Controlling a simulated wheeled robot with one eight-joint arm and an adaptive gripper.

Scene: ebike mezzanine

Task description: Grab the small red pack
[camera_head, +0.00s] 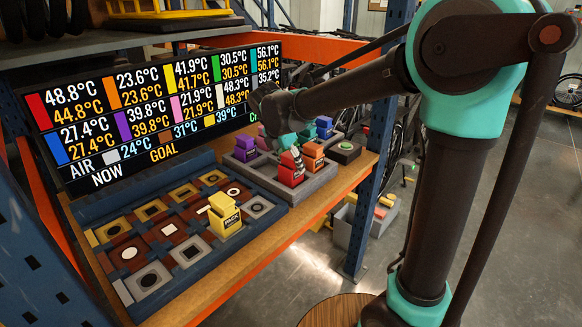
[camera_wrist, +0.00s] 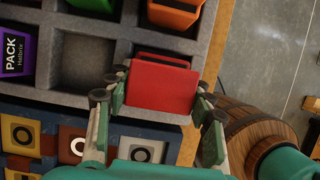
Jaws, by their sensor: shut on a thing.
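The small red pack (camera_head: 291,171) sits at the front corner of the grey tray (camera_head: 320,181) on the wooden shelf. In the wrist view the red pack (camera_wrist: 160,88) fills the middle, over the tray's front row. My gripper (camera_wrist: 160,98) is shut on the red pack, with one finger on its left side and one on its right. In the head view my gripper (camera_head: 294,156) reaches down onto the pack from above. The pack's underside is hidden, so I cannot tell whether it is clear of its compartment.
A purple pack (camera_head: 245,148), an orange pack (camera_head: 312,155) and a blue pack (camera_head: 324,127) stand in the tray around it. A yellow pack (camera_head: 224,218) stands on the blue board to the left. A temperature display (camera_head: 150,115) rises behind. A wooden barrel (camera_wrist: 250,125) is at right.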

